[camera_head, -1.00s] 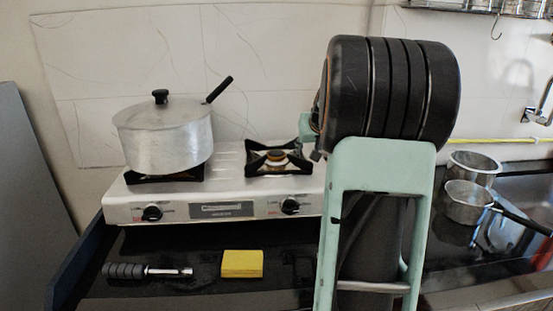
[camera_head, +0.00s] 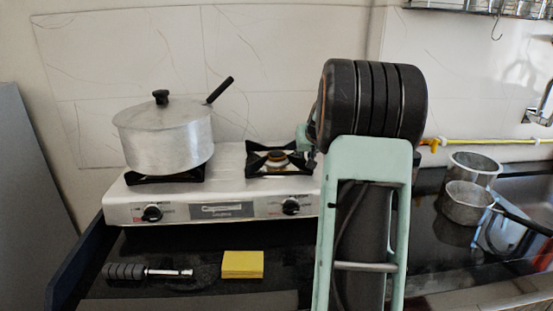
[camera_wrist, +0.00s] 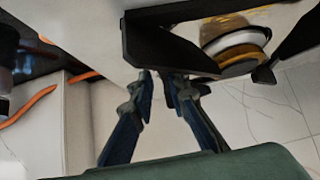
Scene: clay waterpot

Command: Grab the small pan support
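The small pan support is a black metal frame (camera_head: 263,170) around the right burner of the stove. In the wrist view its dark bars (camera_wrist: 170,50) fill the upper middle around the burner cap. My gripper (camera_wrist: 160,78) points at the lower edge of this frame, with its two fingertips close to a bar. A narrow gap shows between the tips, and I see nothing clearly pinched there. Whether the tips touch the bar cannot be told. In the head view my gripper (camera_head: 312,150) is at the right side of the support, partly hidden by my arm.
The white two-burner stove (camera_head: 225,205) stands on a black counter (camera_head: 200,240). A lidded pot (camera_head: 165,140) sits on its left burner. A yellow sponge (camera_head: 242,264) and a black-handled tool (camera_head: 147,271) lie in front. Small pots (camera_head: 466,205) stand at the right.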

